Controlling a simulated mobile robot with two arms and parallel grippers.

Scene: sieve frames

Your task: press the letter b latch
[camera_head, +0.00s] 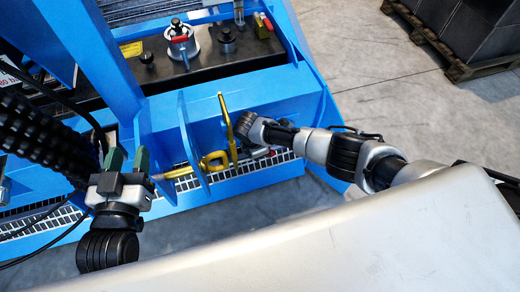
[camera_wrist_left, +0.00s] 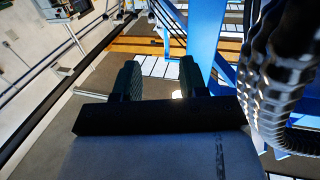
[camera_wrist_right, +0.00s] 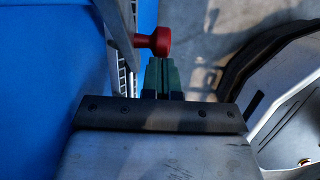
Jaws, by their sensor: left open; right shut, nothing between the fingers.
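A yellow upright bar (camera_head: 227,125) with a yellow loop (camera_head: 214,160) at its foot stands at the blue frame in the head view. No letter is legible on it, so I cannot tell if it is the b latch. A red knob (camera_wrist_right: 154,41) on a grey bar shows in the right wrist view. My right gripper (camera_wrist_right: 161,64) is shut and empty, its tips just below the knob; I cannot tell if they touch. In the head view its fingers are not clear beside the yellow bar. My left gripper (camera_head: 129,158) is open and empty, left of the yellow parts; its fingers also show in the left wrist view (camera_wrist_left: 156,75).
A blue steel frame (camera_head: 255,98) surrounds a dark panel (camera_head: 190,76) with knobs and a red-handled valve (camera_head: 180,40). A thick black corrugated hose (camera_head: 40,135) runs beside my left arm. Dark crates on a pallet (camera_head: 475,68) stand at the upper right. Concrete floor lies open between.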

